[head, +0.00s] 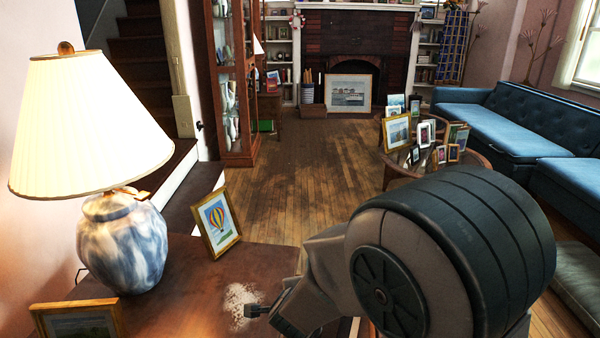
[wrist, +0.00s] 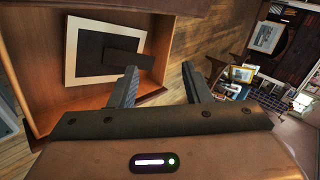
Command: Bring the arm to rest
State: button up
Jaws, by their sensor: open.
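My gripper (head: 262,316) shows low in the head view, partly hidden behind my own arm, near the brown tabletop (head: 195,290). In the wrist view my gripper (wrist: 159,68) has its two dark fingers spread apart, with nothing between them. A wooden drawer or open box (wrist: 45,110) lies beyond the left finger. Inside it is a light-edged frame (wrist: 70,62) with a dark middle and a dark flap, which looks like its back. I cannot tell the height of my gripper above these.
A lamp (head: 125,240), a hot-air-balloon picture (head: 216,222) and another frame (head: 80,325) stand on the tabletop. A pale speckled patch (head: 240,300) lies near my gripper. A round table (head: 450,165) with several frames and a blue sofa (head: 500,125) stand right. The middle floor is clear.

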notch_tip(320, 180, up, 14)
jog(key=s+d+n+g+y+p, duration=0.1)
jog(key=s+n+g+y+p, duration=0.15)
jog(key=n+p, duration=0.4)
jog(key=s+d+r+n+g+h+p, duration=0.2)
jog(key=s+d+r+n+p, duration=0.7)
jog(key=r, duration=0.8)
jog(key=s+d+g+p, duration=0.1)
jog(key=s+d+p, duration=0.2)
jog(key=s+d, duration=0.2)
jog(key=shift+s+n+g, duration=0.35)
jog(key=shift+s, duration=0.1)
jog(key=shift+r, duration=0.1)
jog(key=shift+c, duration=0.7)
